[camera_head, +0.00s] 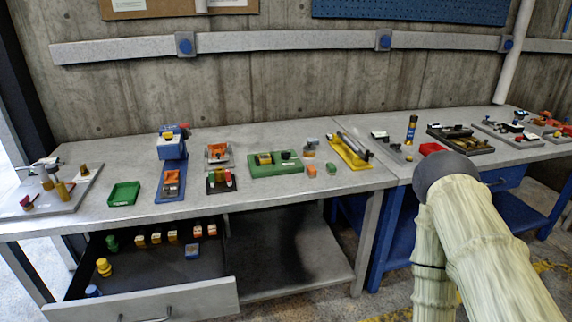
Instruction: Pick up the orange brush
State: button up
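I cannot make out with certainty which thing is the orange brush. Several small orange things show on the left workbench (228,190). One is a loose small orange block (311,170) on the bench top, right of a green tray fixture (290,166). Another orange part (218,152) sits in a grey fixture, and another (171,177) is on a blue stand. My arm is at the lower right, with its rounded dark joint in front of the right bench. My gripper is not in view.
An open drawer (205,303) under the left bench holds small yellow, orange, green and blue items. A green bin (123,194) and a yellow fixture (350,153) stand on the bench. A right bench (405,172) carries more fixtures. The bench's front strip is mostly clear.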

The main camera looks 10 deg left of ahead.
aim_at(311, 170)
jog(key=z, duration=1.5)
jog(key=i, duration=2.55)
jog(key=u, duration=2.7)
